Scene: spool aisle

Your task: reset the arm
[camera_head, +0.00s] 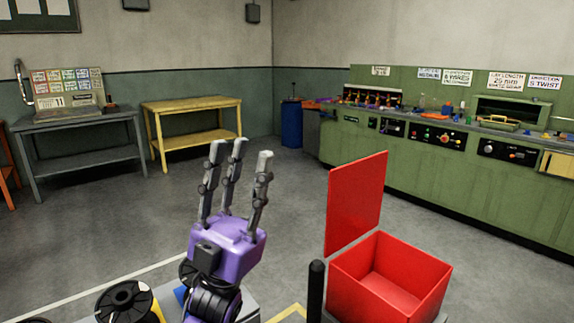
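My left gripper (236,168) stands upright at the lower middle of the head view. It has a purple palm and three grey fingers pointing up. The fingers are spread apart with nothing between them, so it is open and empty. It is to the left of an open red box (352,290) and apart from it. My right gripper does not show.
The red box looks empty, its lid (354,203) raised. A black spool (124,300) lies at the lower left, and a black post (315,292) stands beside the box. A grey table (78,121), a yellow table (192,104) and a green workbench (450,180) stand farther back. Open floor lies between.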

